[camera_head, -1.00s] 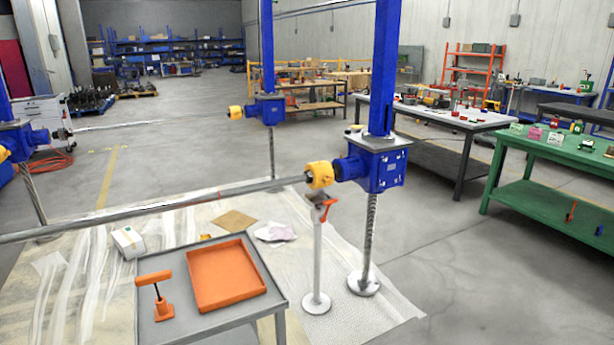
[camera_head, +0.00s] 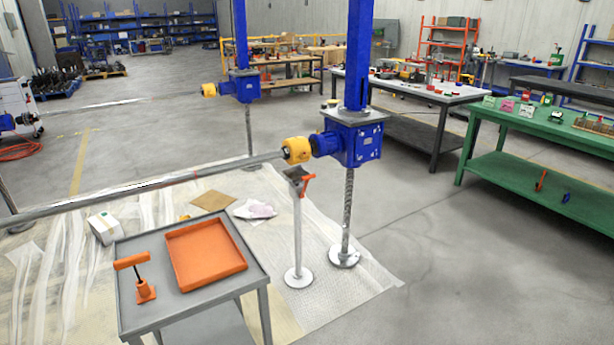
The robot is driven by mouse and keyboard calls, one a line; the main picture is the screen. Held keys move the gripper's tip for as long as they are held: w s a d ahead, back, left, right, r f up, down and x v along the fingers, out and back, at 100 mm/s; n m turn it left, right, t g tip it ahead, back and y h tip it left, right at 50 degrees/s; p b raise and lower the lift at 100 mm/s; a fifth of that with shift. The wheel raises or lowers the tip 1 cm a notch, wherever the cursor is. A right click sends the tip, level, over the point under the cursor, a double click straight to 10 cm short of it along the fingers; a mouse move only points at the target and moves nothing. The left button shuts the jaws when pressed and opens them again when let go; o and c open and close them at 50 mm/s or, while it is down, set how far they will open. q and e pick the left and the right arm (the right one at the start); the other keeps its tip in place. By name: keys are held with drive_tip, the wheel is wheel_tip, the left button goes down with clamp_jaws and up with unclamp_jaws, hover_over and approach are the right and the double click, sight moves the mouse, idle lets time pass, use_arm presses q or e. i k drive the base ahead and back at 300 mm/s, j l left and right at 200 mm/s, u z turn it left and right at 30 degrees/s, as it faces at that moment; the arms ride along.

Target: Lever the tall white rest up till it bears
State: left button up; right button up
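The tall white rest (camera_head: 297,238) stands upright on a round white foot on the sheeted floor. It has a dark cradle head with an orange lever (camera_head: 307,184) at its right side. The head sits just below the yellow coupling (camera_head: 296,150) at the end of the long grey shaft (camera_head: 150,185); from here I cannot tell whether they touch. The coupling joins the blue screw jack gearbox (camera_head: 350,138) on its threaded screw. Neither of my grippers shows in the head view.
A grey cart (camera_head: 188,309) in front holds an orange tray (camera_head: 205,251) and an orange T-handled tool (camera_head: 140,276). A green bench (camera_head: 530,125) stands at the right. A white box (camera_head: 105,228) lies on the sheeting.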

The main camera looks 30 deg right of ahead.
sight(301, 196)
drive_tip(key=i+l, duration=0.2)
drive_tip(key=l, duration=0.15)
drive_tip(key=i+l, duration=0.2)
drive_tip(key=l, duration=0.15)
drive_tip(key=i+l, duration=0.2)
drive_tip(key=l, duration=0.2)
drive_tip(key=i+l, duration=0.2)
drive_tip(key=l, duration=0.15)
drive_tip(key=i+l, duration=0.2)
drive_tip(key=l, duration=0.15)
drive_tip(key=i+l, duration=1.2)
drive_tip(key=i, duration=0.1)
